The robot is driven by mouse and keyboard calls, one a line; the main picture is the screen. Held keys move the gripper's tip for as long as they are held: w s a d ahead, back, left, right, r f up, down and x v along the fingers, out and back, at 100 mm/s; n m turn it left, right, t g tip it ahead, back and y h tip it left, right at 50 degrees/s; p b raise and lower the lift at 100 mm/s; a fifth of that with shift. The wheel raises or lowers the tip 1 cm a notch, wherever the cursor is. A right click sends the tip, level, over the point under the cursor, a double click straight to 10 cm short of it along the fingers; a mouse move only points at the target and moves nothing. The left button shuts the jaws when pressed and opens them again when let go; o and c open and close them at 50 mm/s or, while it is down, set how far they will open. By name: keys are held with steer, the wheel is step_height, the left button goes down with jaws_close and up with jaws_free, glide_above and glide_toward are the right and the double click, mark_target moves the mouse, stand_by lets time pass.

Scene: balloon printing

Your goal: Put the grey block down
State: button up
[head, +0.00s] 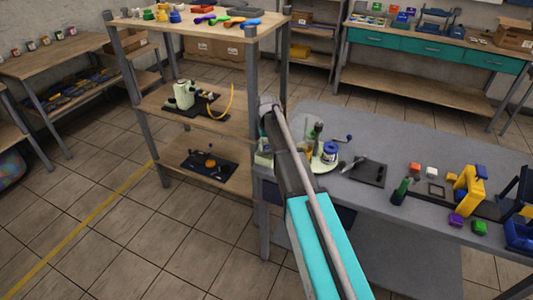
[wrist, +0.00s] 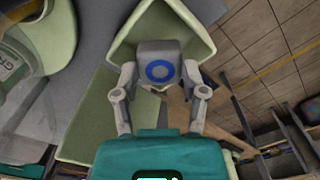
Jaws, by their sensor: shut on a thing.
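A pale green open container (wrist: 133,30) lies behind the block in this view. I cannot tell whether the block touches it. In the head view my arm reaches over the left end of the grey table (head: 405,140) and hides the block. A pale green box (head: 263,159) shows beside the arm there.
A wooden shelf unit (head: 250,36) stands close to the left of the table. A blue-lidded jar (head: 330,152) and a dark plate (head: 369,173) lie right of my arm. A yellow frame (head: 467,187) and small coloured blocks stand farther right. Tiled floor (wrist: 285,50) shows beyond the table edge.

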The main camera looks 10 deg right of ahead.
mark_target(267, 147)
steer(key=shift+f+b, duration=1.9)
steer(key=shift+f, duration=0.15)
steer(key=o, duration=0.7)
steer(key=shift+r, duration=0.2)
step_height(267, 147, up, 12)
steer(key=p, duration=1.2)
